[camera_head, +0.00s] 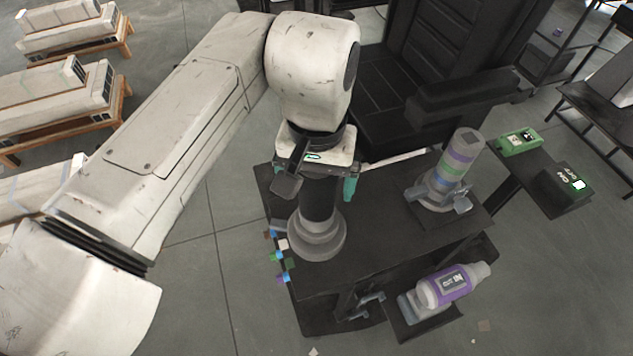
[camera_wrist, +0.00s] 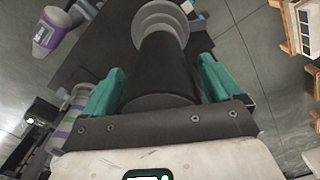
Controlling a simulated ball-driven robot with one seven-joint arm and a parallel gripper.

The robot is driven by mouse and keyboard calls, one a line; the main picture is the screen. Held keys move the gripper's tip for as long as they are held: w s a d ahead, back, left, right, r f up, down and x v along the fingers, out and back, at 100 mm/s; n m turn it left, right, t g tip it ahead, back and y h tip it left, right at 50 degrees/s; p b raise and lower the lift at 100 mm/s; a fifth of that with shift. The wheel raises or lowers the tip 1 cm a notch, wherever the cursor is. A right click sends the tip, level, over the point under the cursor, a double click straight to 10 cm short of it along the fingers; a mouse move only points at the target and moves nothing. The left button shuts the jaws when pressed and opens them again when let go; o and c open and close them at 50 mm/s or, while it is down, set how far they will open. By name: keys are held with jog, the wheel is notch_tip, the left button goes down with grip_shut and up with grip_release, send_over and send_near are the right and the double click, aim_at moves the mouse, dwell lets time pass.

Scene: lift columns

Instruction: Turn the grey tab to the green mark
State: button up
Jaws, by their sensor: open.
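A black upright column (camera_head: 318,200) stands on a stepped grey round base (camera_head: 317,240) on the dark table. A dark grey tab (camera_head: 287,186) sticks out at the column's upper left, beside my gripper (camera_head: 314,184). My gripper is open from above, with its teal fingers apart on either side of the column. In the wrist view my gripper (camera_wrist: 163,70) has the black column (camera_wrist: 162,72) between its fingers; I cannot tell whether they touch it. The tab is not clear there. A small green mark (camera_head: 277,256) is among coloured squares on the table's left edge.
The dark table (camera_head: 380,235) also bears a banded grey, purple and green cylinder (camera_head: 460,160) at right. A purple-labelled bottle-like part (camera_head: 452,285) lies on a low stand in front. Floor at lower left is clear.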

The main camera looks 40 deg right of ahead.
jog(key=c, duration=1.4)
jog(key=shift+c, duration=0.2)
